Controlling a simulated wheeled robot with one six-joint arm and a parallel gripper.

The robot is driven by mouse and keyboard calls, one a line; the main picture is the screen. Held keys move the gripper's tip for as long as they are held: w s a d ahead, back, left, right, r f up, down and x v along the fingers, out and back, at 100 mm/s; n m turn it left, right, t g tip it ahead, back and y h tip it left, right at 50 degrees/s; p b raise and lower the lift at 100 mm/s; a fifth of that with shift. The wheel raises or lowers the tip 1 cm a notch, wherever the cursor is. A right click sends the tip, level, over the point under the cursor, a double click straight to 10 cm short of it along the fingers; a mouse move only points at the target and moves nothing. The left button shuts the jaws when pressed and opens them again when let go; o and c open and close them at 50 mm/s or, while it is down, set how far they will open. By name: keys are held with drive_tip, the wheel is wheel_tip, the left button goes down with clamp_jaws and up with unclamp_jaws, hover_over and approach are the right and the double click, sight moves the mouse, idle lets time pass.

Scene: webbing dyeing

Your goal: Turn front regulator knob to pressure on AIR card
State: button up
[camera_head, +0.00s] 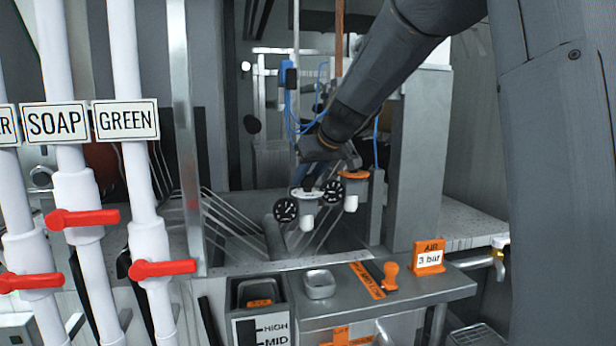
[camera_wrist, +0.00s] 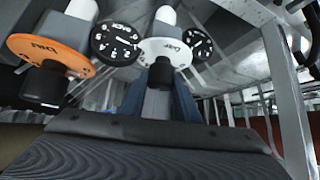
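Two regulators hang side by side. The front one has a white collar (camera_head: 306,193) and the rear one an orange collar (camera_head: 354,175). In the wrist view, a black knob (camera_wrist: 161,73) stands out from the white collar (camera_wrist: 165,50), and another from the orange collar (camera_wrist: 50,52). My gripper (camera_wrist: 158,92) has its two bluish fingers apart, one each side of the white regulator's knob; contact cannot be made out. In the head view my gripper (camera_head: 318,172) is just above the regulators, fingertips partly hidden. The orange AIR card (camera_head: 428,258) reads 3 bar.
Black gauges (camera_head: 286,209) stick out beside the regulators; their needles are too small to read. A steel bench (camera_head: 340,305) carries a small metal dish (camera_head: 320,284) and an orange-handled tool (camera_head: 390,275). White pipes with red valve handles (camera_head: 163,268) stand at left.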

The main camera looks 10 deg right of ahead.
drive_tip(key=shift+w+d+f+n+y+b, duration=0.15)
drive_tip(key=shift+n+y+b, duration=0.55)
drive_tip(key=shift+b, duration=2)
drive_tip(key=shift+f+n+b, duration=0.1)
drive_tip(key=shift+n+b, duration=0.2)
drive_tip(key=shift+b, duration=0.25)
drive_tip(key=n+g+y+b, duration=0.1)
drive_tip(key=b, duration=0.2)
drive_tip(key=shift+n, duration=0.4)
drive_tip(key=shift+r+n+g+y+b, duration=0.2)
drive_tip(key=shift+n+g+y+b, duration=0.35)
drive_tip(key=shift+n+b, duration=0.25)
drive_tip(key=shift+r+n+y, duration=0.1)
drive_tip(key=shift+n+y, duration=0.15)
drive_tip(key=shift+n, duration=0.05)
drive_tip(key=o, duration=1)
drive_tip(key=shift+o, duration=0.2)
drive_tip(key=shift+s, duration=0.2)
